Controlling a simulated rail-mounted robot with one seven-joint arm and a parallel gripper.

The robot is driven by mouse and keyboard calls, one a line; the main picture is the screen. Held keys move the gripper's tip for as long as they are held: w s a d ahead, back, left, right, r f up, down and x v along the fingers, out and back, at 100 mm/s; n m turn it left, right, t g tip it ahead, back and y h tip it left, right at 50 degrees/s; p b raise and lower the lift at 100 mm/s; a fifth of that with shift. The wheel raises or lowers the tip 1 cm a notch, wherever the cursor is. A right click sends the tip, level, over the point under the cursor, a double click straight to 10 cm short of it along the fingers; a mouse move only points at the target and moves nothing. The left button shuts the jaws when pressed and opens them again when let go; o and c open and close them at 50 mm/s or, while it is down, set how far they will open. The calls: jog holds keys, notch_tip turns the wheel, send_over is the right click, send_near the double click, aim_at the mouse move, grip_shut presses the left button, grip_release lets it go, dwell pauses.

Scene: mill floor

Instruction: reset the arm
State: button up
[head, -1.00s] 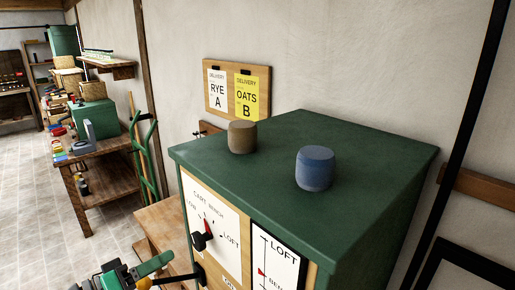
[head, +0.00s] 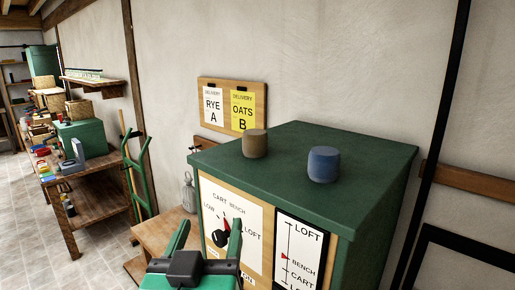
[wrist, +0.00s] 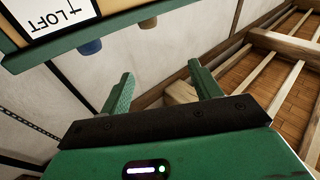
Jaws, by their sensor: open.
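My gripper (head: 208,236) is open and empty in front of the lower part of the green cabinet (head: 300,140), its fingers pointing up in the head view. The wrist view shows the two green fingers (wrist: 160,72) apart with nothing between them. The cabinet's dial (head: 220,237), with a black knob and red pointer, sits behind the fingers on a white CART, BENCH, LOFT plate. The right finger overlaps part of that plate. I cannot tell the exact gap between gripper and panel.
A brown cylinder (head: 255,144) and a blue cylinder (head: 323,164) stand on the cabinet top. Beside the dial is a level scale (head: 298,252) with a red marker near BENCH. A delivery board (head: 232,105) hangs behind. A workbench (head: 85,190) stands left, with open floor before it.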

jog(key=s+d+r+t+y, duration=0.1)
jog(key=s+d+r+t, duration=0.3)
jog(key=s, duration=0.4)
jog(key=s+d+r+t, duration=0.1)
jog(key=s+d+r, duration=0.2)
jog(key=s+r, duration=0.4)
notch_tip(320, 180, up, 18)
jog(key=p, duration=1.8)
jog(key=shift+w+a+r+y+p, duration=0.2)
jog(key=shift+w+r+y+p, duration=0.05)
jog(key=shift+w+y+p, duration=0.15)
jog(key=shift+f, duration=0.1)
